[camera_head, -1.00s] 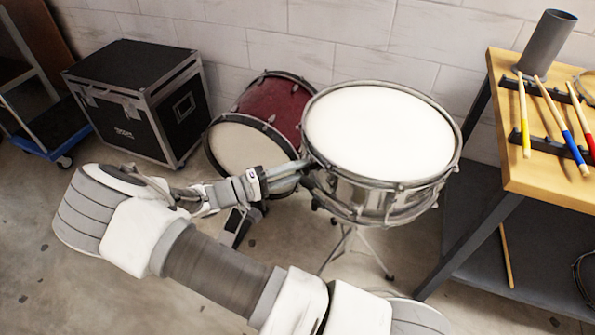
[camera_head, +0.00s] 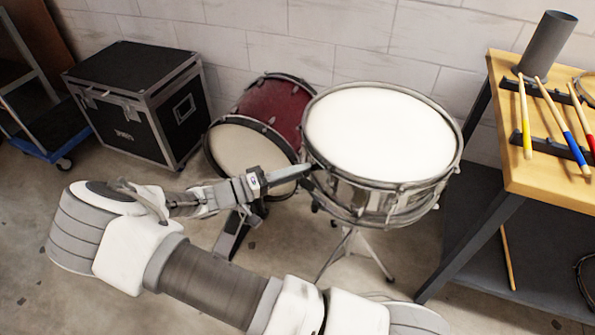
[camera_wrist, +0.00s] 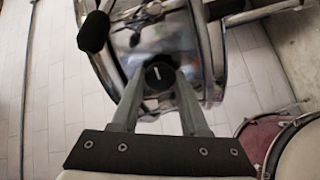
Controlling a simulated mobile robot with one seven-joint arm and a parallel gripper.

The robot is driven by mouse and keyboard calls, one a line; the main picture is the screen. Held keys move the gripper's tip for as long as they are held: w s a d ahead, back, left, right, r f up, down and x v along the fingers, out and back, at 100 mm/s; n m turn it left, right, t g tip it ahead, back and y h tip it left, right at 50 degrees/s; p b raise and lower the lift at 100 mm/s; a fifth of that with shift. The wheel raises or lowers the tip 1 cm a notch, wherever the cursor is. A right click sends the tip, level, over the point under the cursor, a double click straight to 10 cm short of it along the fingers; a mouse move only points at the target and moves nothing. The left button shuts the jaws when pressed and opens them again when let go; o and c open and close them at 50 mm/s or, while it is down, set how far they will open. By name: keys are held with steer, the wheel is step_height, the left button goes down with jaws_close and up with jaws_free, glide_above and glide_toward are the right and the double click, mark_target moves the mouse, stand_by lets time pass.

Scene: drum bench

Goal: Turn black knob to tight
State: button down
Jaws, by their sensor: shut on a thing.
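The black knob (camera_wrist: 159,76) is on the side of the chrome snare drum's shell and carries a white mark, close to upright with a slight tilt in the wrist view. My gripper (camera_wrist: 157,82) is shut on the knob, one finger on each side of it. In the head view my gripper (camera_head: 306,170) reaches the left side of the snare drum (camera_head: 345,198), and the knob is mostly hidden there by the fingers. Any tight label cannot be made out.
The snare stands on a thin-legged stand (camera_head: 345,250). A red drum (camera_head: 272,103) is close behind my gripper. A black rounded piece (camera_wrist: 93,32) juts near the snare in the wrist view. A wooden bench (camera_head: 530,175) with sticks is at right, a black case (camera_head: 135,100) at left.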

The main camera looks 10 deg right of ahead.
steer(key=shift+c, duration=2.2)
jaws_free()
steer(key=s+a+p, duration=0.2)
steer(key=a, duration=1.5)
steer(key=shift+s+a+f+p, duration=0.15)
steer(key=shift+s+f+p, duration=0.05)
steer(key=shift+s+p, duration=0.1)
